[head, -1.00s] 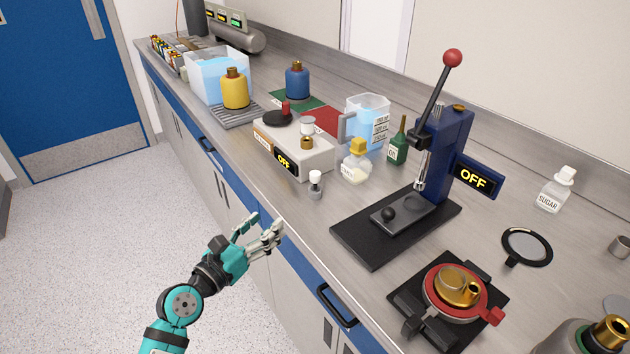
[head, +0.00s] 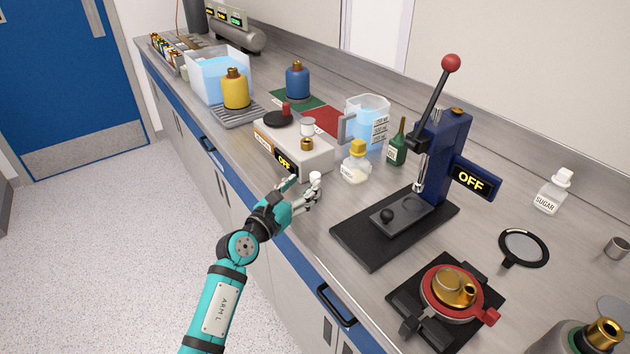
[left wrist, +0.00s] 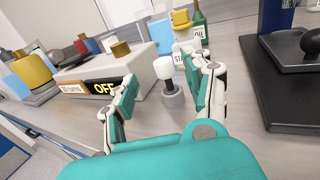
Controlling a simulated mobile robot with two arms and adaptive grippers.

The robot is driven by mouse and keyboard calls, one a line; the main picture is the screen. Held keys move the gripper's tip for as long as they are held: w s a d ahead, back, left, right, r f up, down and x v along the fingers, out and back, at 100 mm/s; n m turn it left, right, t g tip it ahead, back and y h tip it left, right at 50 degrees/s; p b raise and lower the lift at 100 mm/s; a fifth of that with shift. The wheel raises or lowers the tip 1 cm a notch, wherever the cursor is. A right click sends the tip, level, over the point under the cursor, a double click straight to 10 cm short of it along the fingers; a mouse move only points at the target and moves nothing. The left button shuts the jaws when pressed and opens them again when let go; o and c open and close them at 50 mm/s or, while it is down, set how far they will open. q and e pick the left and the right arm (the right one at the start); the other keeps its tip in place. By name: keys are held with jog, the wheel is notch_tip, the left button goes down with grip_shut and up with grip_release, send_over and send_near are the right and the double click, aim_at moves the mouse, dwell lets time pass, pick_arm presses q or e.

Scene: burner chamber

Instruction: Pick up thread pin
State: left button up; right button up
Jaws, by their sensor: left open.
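The thread pin, which I take to be the small upright piece with a white top (head: 315,177) and grey base, stands on the counter near its front edge. It also shows in the left wrist view (left wrist: 164,70), upright, in the gap between my fingers. My left gripper (head: 302,189) is open and empty beside it, with one finger to each side in the wrist view. I cannot tell whether a finger touches it. In the head view the fingers hide its lower part. My right gripper is not in view.
A beige device reading OFF (head: 295,150) stands just behind and left. A yellow-capped bottle (head: 356,163) and green bottle (head: 397,145) are behind right. The black-based press (head: 362,240) is to the right. Bare counter lies between pin and press.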

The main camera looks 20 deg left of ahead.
aim_at(312, 178)
pick_arm(q)
jog(key=x, duration=0.4)
jog(key=shift+d, duration=0.2)
jog(key=shift+s+r, duration=0.1)
jog(key=shift+s, duration=0.05)
jog(key=shift+c, duration=0.9)
grip_shut()
